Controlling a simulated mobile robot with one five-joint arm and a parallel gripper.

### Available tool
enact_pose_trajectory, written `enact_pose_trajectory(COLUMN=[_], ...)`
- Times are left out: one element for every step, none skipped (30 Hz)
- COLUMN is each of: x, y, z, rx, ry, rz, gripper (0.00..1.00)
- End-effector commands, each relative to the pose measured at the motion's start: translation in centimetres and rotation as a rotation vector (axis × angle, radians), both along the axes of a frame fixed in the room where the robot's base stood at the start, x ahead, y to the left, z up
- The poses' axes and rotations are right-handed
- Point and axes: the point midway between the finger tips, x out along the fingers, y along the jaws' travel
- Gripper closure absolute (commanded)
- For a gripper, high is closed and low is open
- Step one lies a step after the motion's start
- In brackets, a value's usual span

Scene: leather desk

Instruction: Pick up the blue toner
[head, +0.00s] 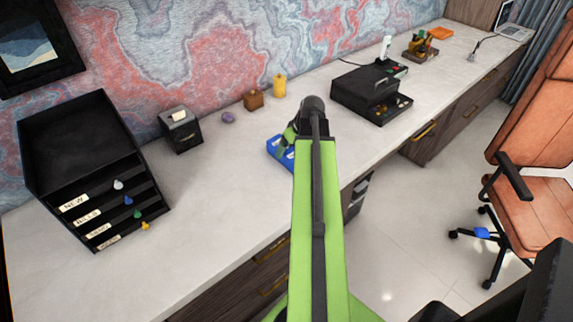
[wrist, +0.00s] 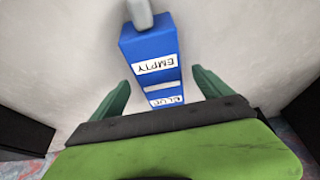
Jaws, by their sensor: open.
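The blue toner is a blue box (wrist: 150,85) with white labels reading "EMPTY" and, partly cut off, "BLUE"; a grey piece sits at its far end in the wrist view. In the head view the toner (head: 274,147) lies on the desk near its front edge, partly hidden by my arm. My gripper (wrist: 162,76) is open in the wrist view, with one green finger on each side of the toner and gaps between. Whether the fingers are level with the box or above it I cannot tell. In the head view my gripper is mostly hidden behind my arm.
A black labelled drawer unit (head: 85,165) stands left on the desk (head: 215,195). A black box (head: 181,130), purple lump (head: 228,117), brown block (head: 253,100) and yellow container (head: 279,86) line the wall. A black machine (head: 368,90) stands right of the toner. An orange chair (head: 540,180) is beyond.

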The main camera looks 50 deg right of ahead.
Motion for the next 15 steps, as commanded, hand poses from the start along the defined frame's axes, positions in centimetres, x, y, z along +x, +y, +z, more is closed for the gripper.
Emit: enact_pose_trajectory(x=[0.1, 0.1, 0.1, 0.1, 0.2, 0.3, 0.4, 0.6, 0.8, 1.0, 1.2, 1.5, 1.7, 1.8, 2.0], y=[0.0, 0.0, 0.0, 0.0, 0.0, 0.0, -0.1, -0.1, -0.2, -0.2, -0.3, -0.3, -0.3, -0.3, -0.3], z=[-0.2, -0.1, -0.1, -0.2, -0.4, -0.8, -1.2, -1.7, -2.4, -2.9, -3.5, -4.1, -4.6, -4.9, -5.1], rx=[0.000, 0.000, 0.000, 0.000, 0.000, 0.000, 0.000, 0.000, 0.000, 0.000, 0.000, 0.000, 0.000, 0.000, 0.000], ry=[0.000, 0.000, 0.000, 0.000, 0.000, 0.000, 0.000, 0.000, 0.000, 0.000, 0.000, 0.000, 0.000, 0.000, 0.000], rz=[0.000, 0.000, 0.000, 0.000, 0.000, 0.000, 0.000, 0.000, 0.000, 0.000, 0.000, -0.001, 0.000, 0.000, 0.000], gripper=[0.11, 0.11, 0.11, 0.11, 0.11, 0.11, 0.11, 0.11, 0.11, 0.11, 0.11, 0.11, 0.11, 0.11, 0.11])
